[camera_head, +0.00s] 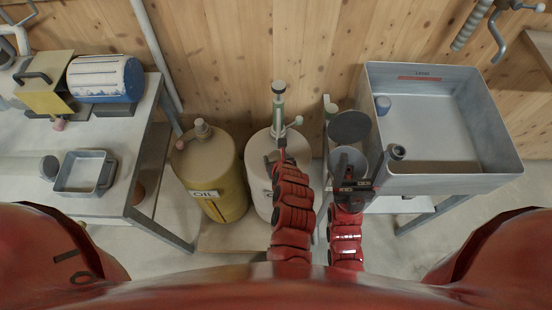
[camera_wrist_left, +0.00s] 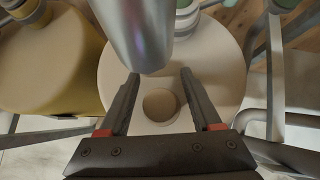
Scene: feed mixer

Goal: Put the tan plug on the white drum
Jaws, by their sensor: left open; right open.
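The white drum (camera_head: 257,162) stands at the middle of the head view, with its top (camera_wrist_left: 215,95) filling the middle of the left wrist view. A round tan form (camera_wrist_left: 160,105) lies on that top between my left fingers; I cannot tell whether it is the tan plug or the drum's opening. My left gripper (camera_head: 282,152) is open above the drum top, and its fingers (camera_wrist_left: 157,85) are apart on either side of the round form. My right gripper (camera_head: 350,184) is open, beside a grey bucket (camera_head: 347,158).
A yellow oil drum (camera_head: 215,170) stands left. A large grey bin (camera_head: 440,182) is right.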

